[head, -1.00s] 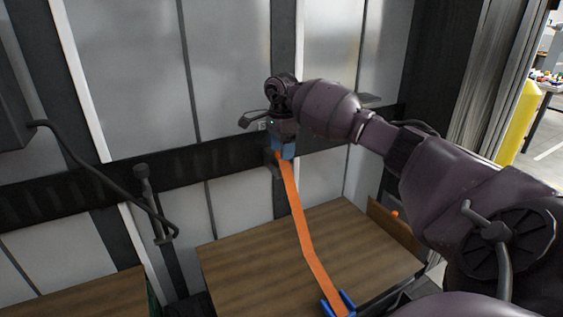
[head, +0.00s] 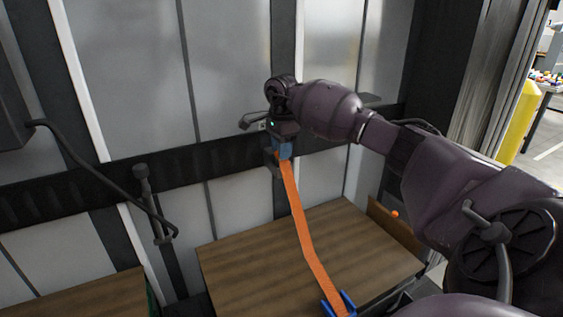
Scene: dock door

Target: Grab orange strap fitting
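My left gripper is not in view.
A dark horizontal rail (head: 190,160) crosses the grey panelled wall. The wooden crate (head: 255,262) stands below it. A dark bent bar (head: 100,182) is at left. A yellow post (head: 519,122) stands at right.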

